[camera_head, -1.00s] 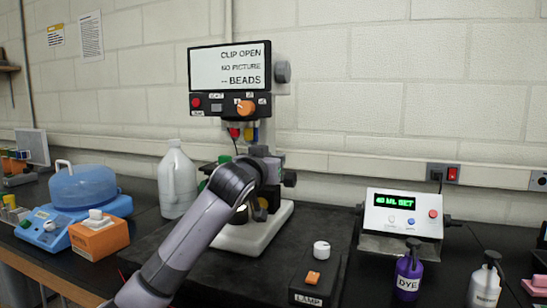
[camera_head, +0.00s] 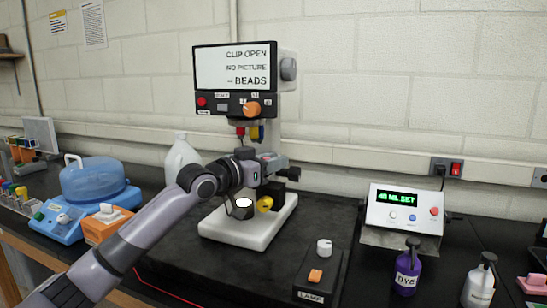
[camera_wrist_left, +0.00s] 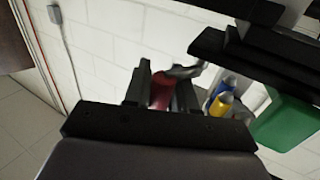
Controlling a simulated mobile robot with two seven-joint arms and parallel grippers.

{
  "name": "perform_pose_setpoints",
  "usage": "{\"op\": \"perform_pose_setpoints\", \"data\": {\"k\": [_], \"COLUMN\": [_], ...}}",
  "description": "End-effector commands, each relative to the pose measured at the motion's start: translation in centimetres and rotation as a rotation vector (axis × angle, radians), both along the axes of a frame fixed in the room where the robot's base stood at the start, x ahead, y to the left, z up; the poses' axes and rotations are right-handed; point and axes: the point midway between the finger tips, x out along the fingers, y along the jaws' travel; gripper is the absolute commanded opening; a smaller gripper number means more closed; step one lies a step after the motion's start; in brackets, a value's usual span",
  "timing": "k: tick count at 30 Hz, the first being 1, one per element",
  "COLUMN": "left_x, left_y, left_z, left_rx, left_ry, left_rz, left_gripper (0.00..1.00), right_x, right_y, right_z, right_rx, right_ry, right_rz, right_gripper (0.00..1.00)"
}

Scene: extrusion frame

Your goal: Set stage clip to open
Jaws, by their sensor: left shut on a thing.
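The microscope (camera_head: 247,230) stands on the dark bench with a white base and a black stage (camera_head: 283,173). Its screen (camera_head: 233,67) reads "CLIP OPEN", "NO PICTURE" and "BEADS". My left gripper (camera_head: 264,166) is at stage height, below the objectives, and partly hides the stage. In the left wrist view my left gripper (camera_wrist_left: 158,88) has its fingers close together around a thing. A small silver lever (camera_wrist_left: 184,71), seemingly the stage clip, shows at the fingertips. The exact contact is hidden. A red objective (camera_wrist_left: 162,92) shows between the fingers. My right gripper is not in view.
Blue and yellow objectives (camera_wrist_left: 221,98) and a green part (camera_wrist_left: 284,123) are close beside the gripper. A white jug (camera_head: 182,157) stands behind my arm. A lamp box (camera_head: 320,276) and a purple dye bottle (camera_head: 407,270) stand to the right.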

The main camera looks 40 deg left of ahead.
Motion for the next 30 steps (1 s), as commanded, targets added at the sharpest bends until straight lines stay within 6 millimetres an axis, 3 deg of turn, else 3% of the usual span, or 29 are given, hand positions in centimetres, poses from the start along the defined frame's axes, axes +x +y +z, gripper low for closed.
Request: {"op": "perform_pose_setpoints", "data": {"k": [21, 22, 23, 24, 30], "left_x": [-0.1, -0.1, -0.1, -0.1, -0.1], "left_y": [0.06, 0.05, 0.06, 0.05, 0.04], "left_z": [-0.14, -0.14, -0.15, -0.14, -0.09], "left_rx": [0.001, 0.001, 0.001, 0.001, 0.0], "left_ry": [0.003, 0.003, 0.003, 0.003, 0.002], "left_rz": [-0.034, -0.034, -0.034, -0.034, -0.034], "left_gripper": [0.0, 0.32, 0.42, 0.46, 0.46], "right_x": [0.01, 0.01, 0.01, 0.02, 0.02], "right_y": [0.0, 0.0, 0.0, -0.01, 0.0], "right_z": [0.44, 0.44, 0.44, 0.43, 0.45], "right_rx": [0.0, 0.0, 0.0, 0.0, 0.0], "right_ry": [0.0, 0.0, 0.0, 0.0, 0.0], "right_rz": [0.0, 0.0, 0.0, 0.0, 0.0], "right_gripper": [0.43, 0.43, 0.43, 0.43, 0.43]}}
